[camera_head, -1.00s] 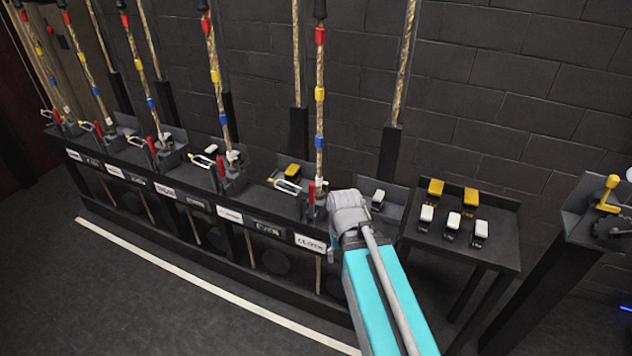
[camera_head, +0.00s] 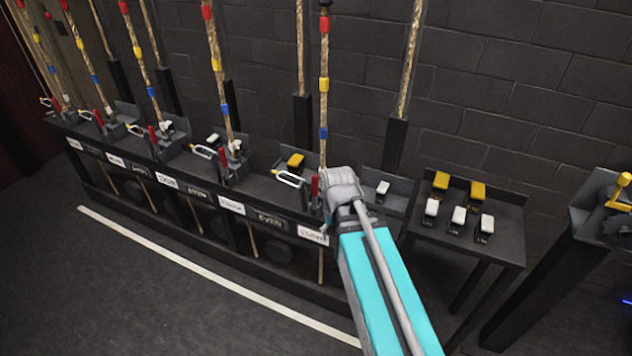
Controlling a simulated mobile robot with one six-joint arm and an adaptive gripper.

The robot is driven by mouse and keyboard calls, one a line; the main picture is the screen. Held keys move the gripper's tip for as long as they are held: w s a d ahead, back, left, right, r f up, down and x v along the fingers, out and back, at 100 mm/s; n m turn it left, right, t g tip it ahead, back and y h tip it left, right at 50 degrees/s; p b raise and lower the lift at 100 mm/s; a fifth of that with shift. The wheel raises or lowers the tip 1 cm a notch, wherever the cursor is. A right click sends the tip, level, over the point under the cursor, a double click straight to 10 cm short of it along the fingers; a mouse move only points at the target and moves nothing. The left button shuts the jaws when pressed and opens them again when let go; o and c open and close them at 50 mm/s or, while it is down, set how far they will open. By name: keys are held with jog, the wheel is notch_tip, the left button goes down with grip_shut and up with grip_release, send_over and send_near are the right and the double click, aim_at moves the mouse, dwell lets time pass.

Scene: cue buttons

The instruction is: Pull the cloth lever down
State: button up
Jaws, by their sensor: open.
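A row of small red levers stands on a long black rail, each beside a rope. The rightmost red lever (camera_head: 315,187) stands upright at the right end of the row, just left of my grey wrist. The white label (camera_head: 313,235) below it is too small and partly covered to read surely, so I cannot confirm which lever is the cloth one. My wrist and teal arm cover the area right of this lever. My gripper's fingers are hidden behind the wrist, and I cannot see whether they touch the lever.
A white loop handle (camera_head: 289,178) and a yellow-topped pedal (camera_head: 295,162) sit left of that lever. A black side table (camera_head: 482,240) with several white and yellow switches stands to the right. A yellow crank (camera_head: 621,190) is at the far right. The floor in front is clear.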

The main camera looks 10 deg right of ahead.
aim_at(315, 182)
jog(key=w+r+n+p, duration=0.2)
jog(key=w+r+p, duration=0.2)
jog(key=w, duration=0.9)
jog(key=w+r+n+p, duration=0.3)
jog(key=w+r+p, duration=0.1)
jog(key=w, duration=1)
jog(key=shift+a+r, duration=0.2)
jog(key=shift+r, duration=0.05)
jog(key=shift+f, duration=0.1)
notch_tip(315, 182, down, 14)
jog(key=b, duration=1.3)
jog(key=shift+r+b, duration=0.2)
jog(key=shift+b, duration=0.2)
grip_shut()
